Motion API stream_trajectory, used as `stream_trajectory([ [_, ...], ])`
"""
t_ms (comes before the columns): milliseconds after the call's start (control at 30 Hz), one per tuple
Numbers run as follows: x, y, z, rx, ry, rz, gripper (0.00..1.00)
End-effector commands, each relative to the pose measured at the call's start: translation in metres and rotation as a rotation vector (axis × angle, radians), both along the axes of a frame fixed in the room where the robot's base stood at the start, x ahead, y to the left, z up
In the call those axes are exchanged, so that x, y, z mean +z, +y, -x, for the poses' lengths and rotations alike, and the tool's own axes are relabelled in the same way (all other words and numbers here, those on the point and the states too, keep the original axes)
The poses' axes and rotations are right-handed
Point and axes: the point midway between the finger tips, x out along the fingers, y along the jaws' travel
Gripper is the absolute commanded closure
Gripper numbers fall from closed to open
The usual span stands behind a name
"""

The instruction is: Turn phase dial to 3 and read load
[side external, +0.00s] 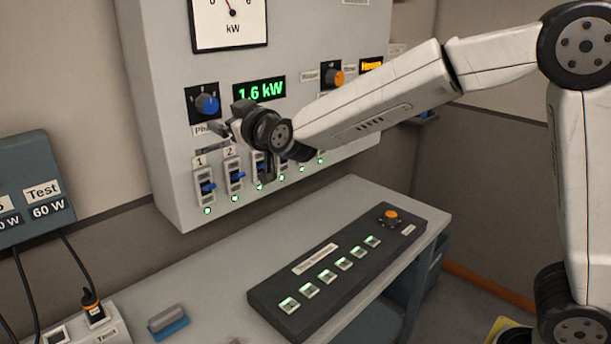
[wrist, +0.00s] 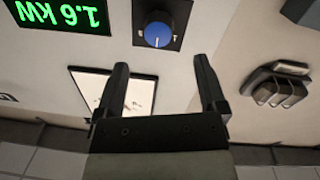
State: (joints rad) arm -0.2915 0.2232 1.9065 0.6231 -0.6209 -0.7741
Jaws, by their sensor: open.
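The phase dial (side external: 207,104) is a blue knob on a black plate on the grey wall panel; the label below it is partly hidden by my gripper. It also shows in the upside-down wrist view (wrist: 158,30), with a pale pointer mark. Its scale numbers are too small to read. The green load display (side external: 260,89) reads 1.6 kW and also shows in the wrist view (wrist: 62,15). My gripper (side external: 222,122) is open and empty, just below and right of the dial. In the wrist view its fingertips (wrist: 161,62) are apart, with the dial beyond the gap between them.
A kW needle meter (side external: 231,20) is above the dial. Blue faders (side external: 207,187) with green lamps line the panel below my gripper. An orange knob (side external: 333,78) is to the right. A black button console (side external: 340,260) and an eraser-like block (side external: 169,322) lie on the bench.

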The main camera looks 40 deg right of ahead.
Motion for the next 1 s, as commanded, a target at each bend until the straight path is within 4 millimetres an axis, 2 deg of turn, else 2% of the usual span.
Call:
stream_trajectory([
  [133,0.009,0.002,-0.003,-0.015,-0.032,0.006,0.10],
  [467,0.009,0.001,-0.008,-0.016,-0.031,0.006,0.10],
  [667,0.009,0.000,-0.022,-0.016,-0.031,0.006,0.10],
  [1000,0.008,-0.003,-0.056,-0.016,-0.030,0.006,0.10],
])
